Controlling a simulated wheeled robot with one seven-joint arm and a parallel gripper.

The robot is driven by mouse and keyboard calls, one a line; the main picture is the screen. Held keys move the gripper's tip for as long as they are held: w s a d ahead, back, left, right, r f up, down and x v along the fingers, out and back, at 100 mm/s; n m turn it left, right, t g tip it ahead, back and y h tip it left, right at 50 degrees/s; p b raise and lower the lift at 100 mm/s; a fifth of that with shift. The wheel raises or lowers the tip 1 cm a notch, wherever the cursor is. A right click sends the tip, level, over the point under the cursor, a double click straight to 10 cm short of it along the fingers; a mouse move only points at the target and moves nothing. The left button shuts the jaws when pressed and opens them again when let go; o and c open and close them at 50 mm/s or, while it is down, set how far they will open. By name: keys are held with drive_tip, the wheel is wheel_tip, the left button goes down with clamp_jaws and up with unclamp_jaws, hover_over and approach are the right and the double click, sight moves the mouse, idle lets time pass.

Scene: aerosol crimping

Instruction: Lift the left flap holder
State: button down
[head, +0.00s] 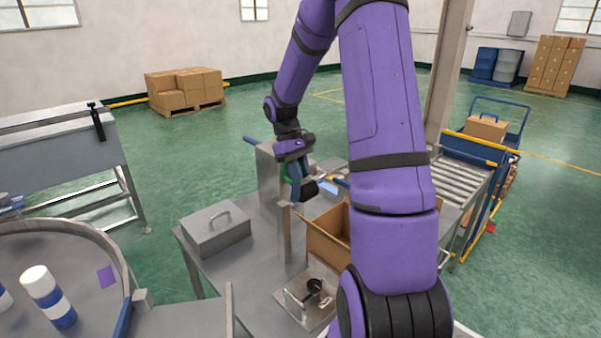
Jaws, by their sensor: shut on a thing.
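My gripper (302,188) is at the middle of the head view, pointing down over the metal work table, just left of the open cardboard box (328,245). It is shut on a small part at the top of an upright metal post, which I take to be the left flap holder (285,230). The fingers hide most of the grasped spot, and I cannot tell whether the holder is raised. The box's right side is hidden behind my purple arm.
A grey lidded metal box (216,228) stands left on the table (262,262). A metal plate with a handle (307,298) lies in front of the carton. A roller conveyor (458,178) is at the right. A round table (85,300) with blue-and-white cans is at the lower left.

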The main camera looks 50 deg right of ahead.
drive_tip(key=shift+w+d+r+g, duration=0.1)
drive_tip(key=shift+w+g, duration=2.1)
drive_tip(key=shift+w, duration=0.05)
drive_tip(key=c, duration=1.1)
unclamp_jaws()
drive_tip(key=shift+w, duration=0.1)
drive_tip(key=shift+o, duration=0.2)
drive_tip(key=v, duration=1)
drive_tip(key=shift+w+d+r, duration=0.15)
drive_tip(key=shift+w+r, duration=0.1)
drive_tip(key=shift+r, duration=0.05)
